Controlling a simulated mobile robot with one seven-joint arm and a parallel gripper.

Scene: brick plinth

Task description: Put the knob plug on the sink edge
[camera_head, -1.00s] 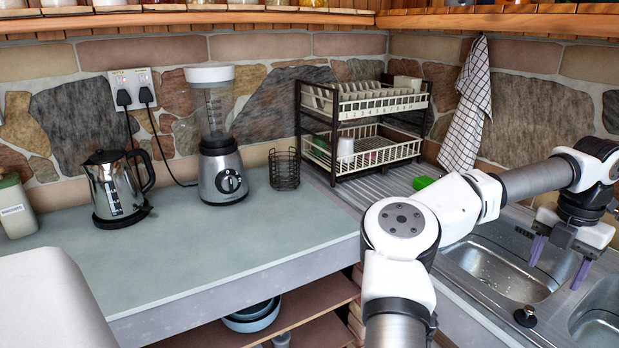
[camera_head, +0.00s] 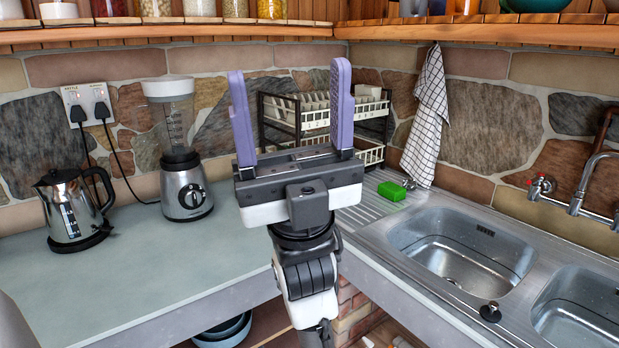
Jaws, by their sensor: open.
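The knob plug (camera_head: 490,312) is a small black piece with a knob. Nothing is between the fingers. It is well to the left of the plug and apart from it.
A green sponge (camera_head: 391,191) lies on the drainer beside the left basin. The dish rack (camera_head: 372,108) stands partly hidden behind my gripper. A blender (camera_head: 184,172) and a kettle (camera_head: 72,210) stand on the left counter. The tap (camera_head: 580,195) rises behind the right basin.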

